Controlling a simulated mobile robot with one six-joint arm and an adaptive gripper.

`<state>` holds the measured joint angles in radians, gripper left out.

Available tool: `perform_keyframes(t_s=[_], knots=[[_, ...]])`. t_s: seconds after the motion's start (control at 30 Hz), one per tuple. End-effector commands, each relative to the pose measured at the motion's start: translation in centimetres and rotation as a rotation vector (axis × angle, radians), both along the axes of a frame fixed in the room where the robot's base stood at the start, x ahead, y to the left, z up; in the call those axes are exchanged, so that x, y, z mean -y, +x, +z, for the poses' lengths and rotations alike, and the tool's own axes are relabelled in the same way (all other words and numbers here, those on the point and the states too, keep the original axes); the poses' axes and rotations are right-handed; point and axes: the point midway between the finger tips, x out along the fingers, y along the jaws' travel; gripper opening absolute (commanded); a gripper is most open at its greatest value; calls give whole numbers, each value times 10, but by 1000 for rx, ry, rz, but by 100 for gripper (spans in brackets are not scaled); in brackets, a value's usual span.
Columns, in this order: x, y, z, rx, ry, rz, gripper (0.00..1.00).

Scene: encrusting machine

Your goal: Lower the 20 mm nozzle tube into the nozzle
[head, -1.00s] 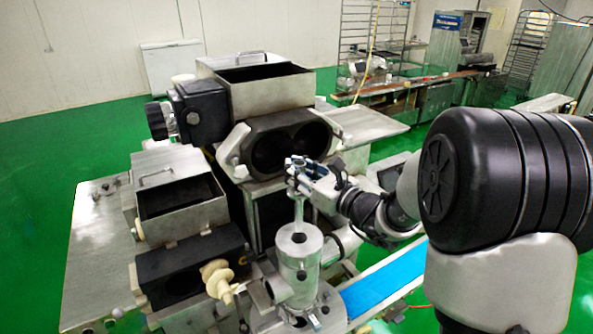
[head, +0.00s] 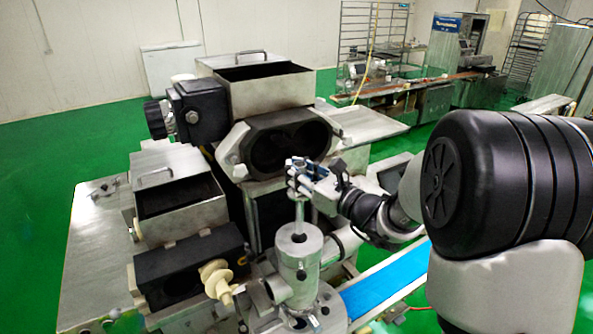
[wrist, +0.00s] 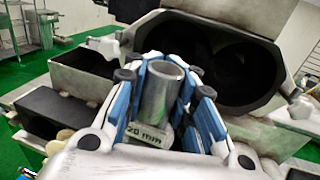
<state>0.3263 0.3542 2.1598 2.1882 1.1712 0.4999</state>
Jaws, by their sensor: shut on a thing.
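My gripper (head: 298,178) is shut on the upper end of the 20 mm nozzle tube (head: 299,213), a slim grey metal tube held upright. In the wrist view the tube (wrist: 158,92) stands between the blue-lined fingers of my gripper (wrist: 172,100), with a "20 mm" label beside it. The nozzle (head: 299,252) is a grey metal cylinder with a round opening in its top. The tube's lower end reaches the nozzle's opening; how deep it sits inside is hidden.
The encrusting machine's black twin-bore housing (head: 285,145) stands close behind my gripper. A hopper (head: 178,196) and a cream screw (head: 216,278) are to the left. A blue conveyor belt (head: 385,278) runs at the right of the nozzle.

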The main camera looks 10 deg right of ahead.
Motion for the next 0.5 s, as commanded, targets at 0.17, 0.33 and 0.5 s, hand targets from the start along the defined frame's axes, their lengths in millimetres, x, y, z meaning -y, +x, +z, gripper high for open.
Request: perform_keyframes(t_s=[0.17, 0.33, 0.5], knots=[[0, 0, -16, 1, 0, 0, 0], [0, 0, -28, 1, 0, 0, 0], [0, 0, -40, 1, 0, 0, 0]])
